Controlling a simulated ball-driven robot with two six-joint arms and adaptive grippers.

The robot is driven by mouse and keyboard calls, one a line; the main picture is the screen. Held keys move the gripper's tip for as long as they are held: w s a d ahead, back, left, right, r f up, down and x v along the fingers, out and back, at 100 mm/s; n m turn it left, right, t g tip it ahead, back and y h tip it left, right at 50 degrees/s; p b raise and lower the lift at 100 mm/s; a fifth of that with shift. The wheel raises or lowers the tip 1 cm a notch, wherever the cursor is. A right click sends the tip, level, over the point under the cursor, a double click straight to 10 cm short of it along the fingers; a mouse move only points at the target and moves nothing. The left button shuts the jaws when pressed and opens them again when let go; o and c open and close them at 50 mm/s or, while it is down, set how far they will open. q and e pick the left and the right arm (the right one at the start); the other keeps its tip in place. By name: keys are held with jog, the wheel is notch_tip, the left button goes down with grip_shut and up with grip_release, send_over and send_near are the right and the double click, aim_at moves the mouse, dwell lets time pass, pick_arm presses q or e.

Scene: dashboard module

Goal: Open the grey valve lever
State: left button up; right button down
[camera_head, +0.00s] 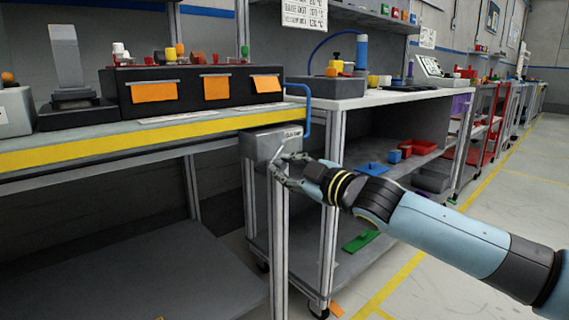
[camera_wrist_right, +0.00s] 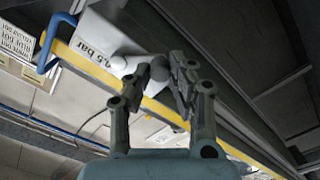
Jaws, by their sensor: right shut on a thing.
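The valve is a grey box (camera_head: 262,146) fixed under the front edge of the workbench, with a small printed label on its face. In the right wrist view the valve box (camera_wrist_right: 100,38) shows the text "4.5 bar" and a pale round knob. The grey lever (camera_wrist_right: 138,61) runs from this knob to between my fingertips and is partly hidden by them. My right gripper (camera_head: 282,168) is at the front of the valve box, shut on the lever. It also shows in the right wrist view (camera_wrist_right: 170,77). My left gripper is out of view.
A blue pipe (camera_head: 307,105) rises from the valve past the bench edge (camera_head: 150,140). A bench post (camera_head: 279,240) stands just below the gripper. A second shelf unit (camera_head: 390,97) stands behind. The floor (camera_head: 480,220) on the right is open.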

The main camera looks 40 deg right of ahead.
jog(key=shift+d+f+n, duration=0.3)
jog(key=shift+d+n, duration=0.05)
jog(key=shift+n, duration=0.65)
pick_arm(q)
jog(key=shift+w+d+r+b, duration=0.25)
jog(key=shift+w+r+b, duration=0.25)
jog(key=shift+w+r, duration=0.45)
pick_arm(e)
jog(key=shift+w+d+f+n, duration=0.15)
jog(key=shift+d+n, duration=0.35)
jog(key=shift+n, duration=0.75)
jog(key=shift+s+d+f+n, duration=0.15)
jog(key=shift+d+n, duration=0.3)
jog(key=shift+n, duration=0.75)
jog(key=shift+w+d+f+n, duration=0.2)
jog(key=shift+d+n, duration=0.3)
jog(key=shift+n, duration=0.75)
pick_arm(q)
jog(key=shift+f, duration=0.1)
pick_arm(e)
jog(key=c, duration=1.2)
grip_release()
